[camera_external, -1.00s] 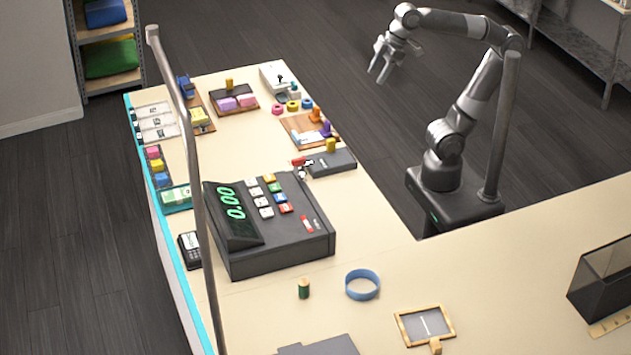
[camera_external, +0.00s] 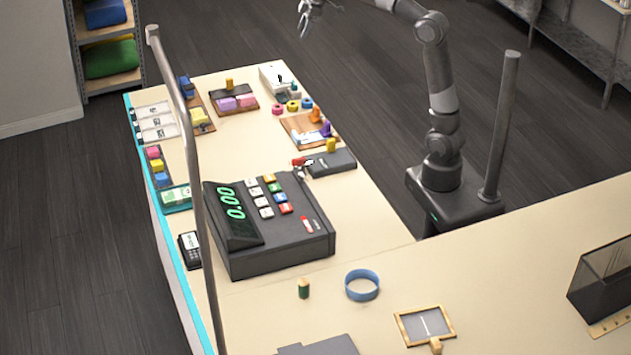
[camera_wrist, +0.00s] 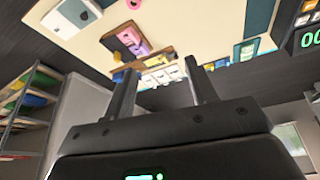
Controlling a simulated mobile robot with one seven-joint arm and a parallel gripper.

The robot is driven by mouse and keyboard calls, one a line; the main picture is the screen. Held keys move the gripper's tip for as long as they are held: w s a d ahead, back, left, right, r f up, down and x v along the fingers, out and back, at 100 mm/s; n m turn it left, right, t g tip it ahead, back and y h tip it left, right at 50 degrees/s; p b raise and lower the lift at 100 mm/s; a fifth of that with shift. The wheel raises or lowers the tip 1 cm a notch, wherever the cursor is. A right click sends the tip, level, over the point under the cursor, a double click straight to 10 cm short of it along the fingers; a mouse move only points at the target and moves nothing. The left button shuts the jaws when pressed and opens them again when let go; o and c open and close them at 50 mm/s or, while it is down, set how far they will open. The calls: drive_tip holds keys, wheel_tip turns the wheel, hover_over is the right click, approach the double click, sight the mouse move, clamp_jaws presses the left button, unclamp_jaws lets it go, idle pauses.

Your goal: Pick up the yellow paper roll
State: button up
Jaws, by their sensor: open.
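Another yellow cylinder (camera_external: 331,145) stands by a dark flat box on the counter's right side. I cannot tell which one is the paper roll. My gripper (camera_external: 304,22) is open and empty, in the air beyond the counter's far end and apart from both. Its two fingers (camera_wrist: 160,68) frame the counter in the wrist view.
A cash register (camera_external: 268,225) stands mid-counter. Small coloured rings (camera_external: 292,106) and a white box (camera_external: 274,76) lie near the far right corner. A thin upright pole (camera_external: 190,150) crosses the left side. A thick post (camera_external: 503,120) stands beside my arm.

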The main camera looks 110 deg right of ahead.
drive_tip(key=s+d+f, duration=0.3)
drive_tip(key=s+d, duration=0.1)
drive_tip(key=d, duration=0.5)
approach(293, 104)
drive_tip(key=shift+w+d+f+m, duration=0.1)
drive_tip(key=shift+d+f+m, duration=0.05)
drive_tip(key=shift+f, duration=0.45)
drive_tip(key=shift+d+f+m, duration=0.15)
drive_tip(key=shift+d+f, duration=0.05)
drive_tip(key=shift+f, duration=0.4)
drive_tip(key=shift+w+x, duration=0.15)
drive_tip(key=shift+x, duration=1.4)
drive_tip(key=shift+w+x, duration=0.15)
drive_tip(key=shift+x, duration=1.4)
drive_tip(key=shift+a+r, duration=0.1)
drive_tip(key=shift+a, duration=0.05)
drive_tip(key=c, duration=0.7)
